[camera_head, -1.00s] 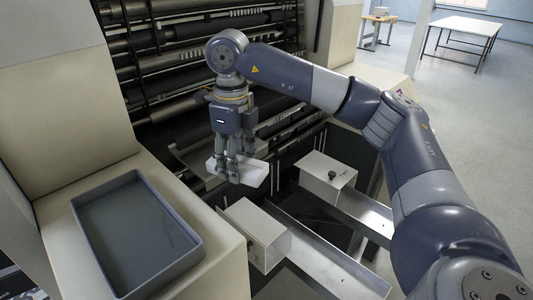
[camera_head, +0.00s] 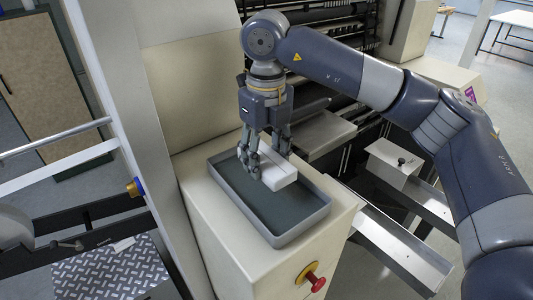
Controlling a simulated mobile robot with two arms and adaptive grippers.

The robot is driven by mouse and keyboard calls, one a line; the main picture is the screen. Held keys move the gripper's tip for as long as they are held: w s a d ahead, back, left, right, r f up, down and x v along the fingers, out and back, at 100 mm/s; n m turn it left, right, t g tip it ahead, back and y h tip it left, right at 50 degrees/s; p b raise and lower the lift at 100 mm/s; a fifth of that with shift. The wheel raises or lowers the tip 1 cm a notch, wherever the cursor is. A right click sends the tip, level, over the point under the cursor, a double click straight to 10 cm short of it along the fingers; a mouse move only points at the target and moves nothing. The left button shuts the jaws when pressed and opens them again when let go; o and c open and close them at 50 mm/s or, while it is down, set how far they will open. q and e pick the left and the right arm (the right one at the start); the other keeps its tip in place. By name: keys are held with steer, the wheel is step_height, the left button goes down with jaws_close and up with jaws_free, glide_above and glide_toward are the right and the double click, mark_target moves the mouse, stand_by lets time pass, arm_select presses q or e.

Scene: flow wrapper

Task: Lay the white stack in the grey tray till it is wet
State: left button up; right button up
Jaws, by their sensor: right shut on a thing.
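The white stack (camera_head: 278,178) is a small white block held in my right gripper (camera_head: 263,165). The right gripper points down with its fingers shut around the stack. The grey tray (camera_head: 300,231) is a shallow rectangular tray with a dark, flat surface inside, on a beige machine ledge. The stack is over the inside of the tray, towards its far half. I cannot tell whether its underside touches the surface in the tray. My left gripper is not in view.
A red emergency knob (camera_head: 316,283) sticks out from the front of the beige cabinet, below the tray. Two metal chutes, one with a white box (camera_head: 394,163) at its end, lie to the right. A diamond-plate step (camera_head: 112,272) is at lower left.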

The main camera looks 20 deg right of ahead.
mark_target(264, 189)
steer(key=shift+f, duration=0.5)
steer(key=shift+f+b, duration=0.4)
steer(key=shift+a+f+b, duration=0.2)
steer(key=shift+f+b, duration=0.15)
steer(key=shift+f, duration=0.25)
steer(key=shift+a+f+b, duration=0.15)
steer(key=shift+f+b, duration=0.2)
steer(key=shift+f, duration=0.65)
steer(key=shift+d+f+b, duration=0.2)
steer(key=shift+f+b, duration=0.15)
steer(key=shift+b, duration=0.25)
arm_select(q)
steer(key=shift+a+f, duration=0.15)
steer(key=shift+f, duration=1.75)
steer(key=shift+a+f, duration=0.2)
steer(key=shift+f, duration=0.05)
arm_select(e)
steer(key=shift+a+f, duration=0.1)
steer(key=shift+f, duration=0.1)
steer(key=o, duration=1.1)
